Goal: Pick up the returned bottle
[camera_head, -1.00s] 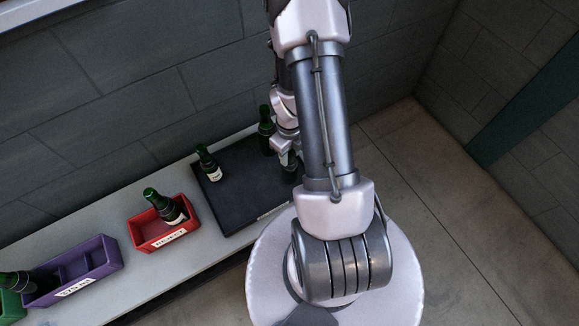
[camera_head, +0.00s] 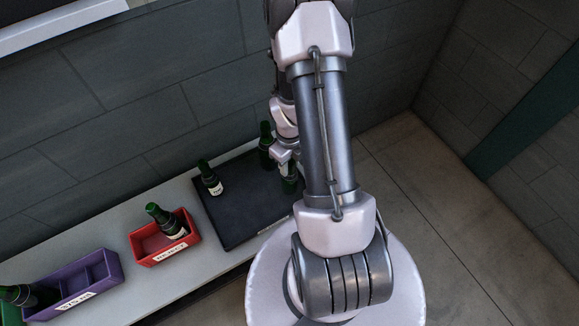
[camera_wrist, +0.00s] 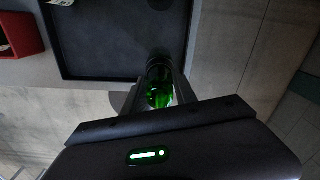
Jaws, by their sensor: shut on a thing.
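My gripper (camera_wrist: 155,92) is shut on a green glass bottle (camera_wrist: 158,85), seen between its fingers at the near edge of the black tray in the wrist view. In the head view this bottle (camera_head: 289,181) is at the right part of the tray, partly hidden by my arm. I cannot tell whether its base touches the tray. Two other dark green bottles stand on the tray, one with a pale label (camera_head: 211,181) at the left and one (camera_head: 266,146) at the back beside my wrist. None is marked as returned.
The black tray (camera_head: 235,225) lies on a pale bench (camera_head: 205,262) against a grey wall. Left of it are a red REJECT bin (camera_head: 150,262) holding a tilted bottle (camera_head: 165,221) and a purple divided bin (camera_head: 118,277). Another bottle (camera_head: 18,295) is at the far left.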

